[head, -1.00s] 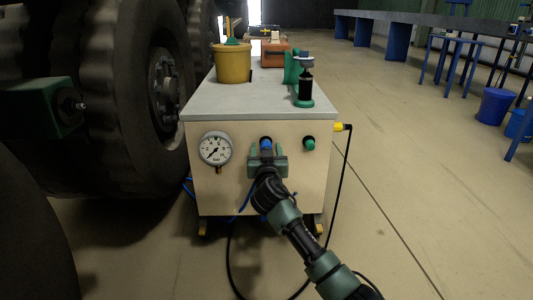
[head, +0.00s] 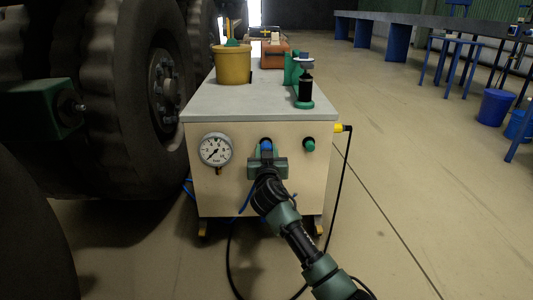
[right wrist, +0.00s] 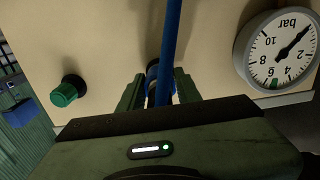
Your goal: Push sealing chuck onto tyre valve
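The sealing chuck (right wrist: 152,82) shows as a dark and blue collar at the end of a blue hose, close to the cart's front panel. My right gripper (head: 267,157) is at that panel, and its green fingers (right wrist: 158,98) lie close against both sides of the chuck, shut on it. The blue part above the fingers also shows in the head view (head: 266,145). The tyre (head: 115,110) stands at the left; no valve can be made out on it for certain.
The cart (head: 230,185) carries a pressure gauge (head: 215,150), a green knob (head: 310,144), a yellow pot (head: 232,65) and a green-black stand (head: 305,88). A green block (head: 40,108) with a metal stub juts in at left.

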